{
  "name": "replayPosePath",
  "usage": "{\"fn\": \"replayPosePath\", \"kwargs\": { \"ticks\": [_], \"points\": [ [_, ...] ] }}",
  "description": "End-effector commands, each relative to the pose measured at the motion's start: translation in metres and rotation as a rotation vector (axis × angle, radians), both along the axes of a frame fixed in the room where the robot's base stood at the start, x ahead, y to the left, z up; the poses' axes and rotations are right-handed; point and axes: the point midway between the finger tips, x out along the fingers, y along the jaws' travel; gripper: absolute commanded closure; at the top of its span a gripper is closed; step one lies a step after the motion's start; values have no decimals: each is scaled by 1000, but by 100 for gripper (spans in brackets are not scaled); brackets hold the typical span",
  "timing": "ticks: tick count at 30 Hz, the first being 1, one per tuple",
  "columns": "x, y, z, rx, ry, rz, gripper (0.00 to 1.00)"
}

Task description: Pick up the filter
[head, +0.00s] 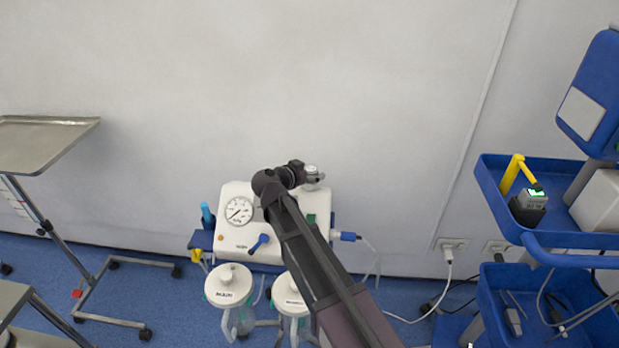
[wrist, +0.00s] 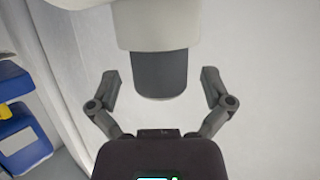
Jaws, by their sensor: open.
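A small pale and grey fitting (head: 313,175), which I take to be the filter, stands on top of the white suction unit (head: 235,235) in the head view. My gripper (head: 298,174) is right beside it on its left, and the fingers are hard to make out there. In the wrist view a dark grey cylinder (wrist: 160,72) hangs below a white body (wrist: 155,22). It appears to be part of the same fitting. My gripper (wrist: 158,88) is open, with one finger on each side of the cylinder and visible gaps at both sides.
The unit carries a pressure gauge (head: 239,211) and a blue knob (head: 259,243). White-lidded jars (head: 228,284) stand in front. A wall lies close behind. A blue shelf trolley (head: 560,238) is at the right, and a metal tray stand (head: 40,145) at the left.

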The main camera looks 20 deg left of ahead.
Motion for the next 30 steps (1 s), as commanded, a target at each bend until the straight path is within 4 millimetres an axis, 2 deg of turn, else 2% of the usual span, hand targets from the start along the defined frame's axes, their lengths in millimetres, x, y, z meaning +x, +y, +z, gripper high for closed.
{"fn": "replayPosePath", "kwargs": {
  "ticks": [7,12,14,15,30],
  "points": [
    [0,0,0,0,0,0,0],
    [0,0,0,0,0,0,50],
    [0,0,0,0,0,0,68],
    [0,0,0,0,0,0,74],
    [0,0,3,0,0,0,74]
  ]
}}
